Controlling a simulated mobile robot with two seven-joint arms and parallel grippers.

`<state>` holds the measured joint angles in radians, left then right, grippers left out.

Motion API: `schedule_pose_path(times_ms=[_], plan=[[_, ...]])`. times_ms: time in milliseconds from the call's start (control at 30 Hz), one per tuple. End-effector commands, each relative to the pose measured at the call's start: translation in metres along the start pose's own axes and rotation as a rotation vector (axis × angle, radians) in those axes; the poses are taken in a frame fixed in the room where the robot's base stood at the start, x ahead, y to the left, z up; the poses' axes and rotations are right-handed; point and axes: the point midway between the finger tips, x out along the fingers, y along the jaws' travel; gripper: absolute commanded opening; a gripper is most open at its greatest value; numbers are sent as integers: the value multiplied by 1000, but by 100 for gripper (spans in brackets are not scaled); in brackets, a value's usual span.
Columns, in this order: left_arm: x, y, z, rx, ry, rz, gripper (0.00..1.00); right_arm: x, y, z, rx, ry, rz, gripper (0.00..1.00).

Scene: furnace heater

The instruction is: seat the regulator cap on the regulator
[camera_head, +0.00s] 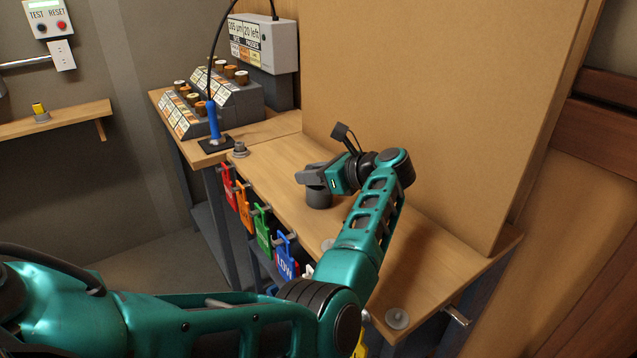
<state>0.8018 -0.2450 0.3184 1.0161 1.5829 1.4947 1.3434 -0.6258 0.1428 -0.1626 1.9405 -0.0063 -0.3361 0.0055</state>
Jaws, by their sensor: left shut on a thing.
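My left gripper (312,178) is over the middle of the wooden bench, with its grey fingers shut on a dark grey cylindrical part (319,198). This part shows just below the fingers, and its upper end is hidden by them. It looks like the regulator cap, but I cannot tell for sure, nor whether its lower end touches the bench. A small grey round fitting (240,149) stands at the bench's left edge; I cannot tell whether it is the regulator. My right gripper is not in view.
A blue-handled tool (213,122) with a black cable stands on a dark pad, near sloped racks (228,98) of small jars. Coloured tags (263,228) hang along the bench front. A tall brown panel (420,100) closes the back. A grey disc (397,318) lies at the near end.

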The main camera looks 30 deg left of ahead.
Motion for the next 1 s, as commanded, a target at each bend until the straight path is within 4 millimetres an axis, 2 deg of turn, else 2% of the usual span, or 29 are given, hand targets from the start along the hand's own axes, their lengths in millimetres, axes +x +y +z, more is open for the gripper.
schedule_pose_path(times_ms=[367, 567, 767, 1000], plan=[[0, 0, -1, 3, 5, 1, 0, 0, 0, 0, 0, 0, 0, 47], [-8, 0, 16, -2, 3, -1, 0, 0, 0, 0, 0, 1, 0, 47], [-25, 0, 58, -7, 4, -2, 0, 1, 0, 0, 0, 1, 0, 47], [-52, 0, 124, -6, 3, -2, 0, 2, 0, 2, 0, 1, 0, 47]])
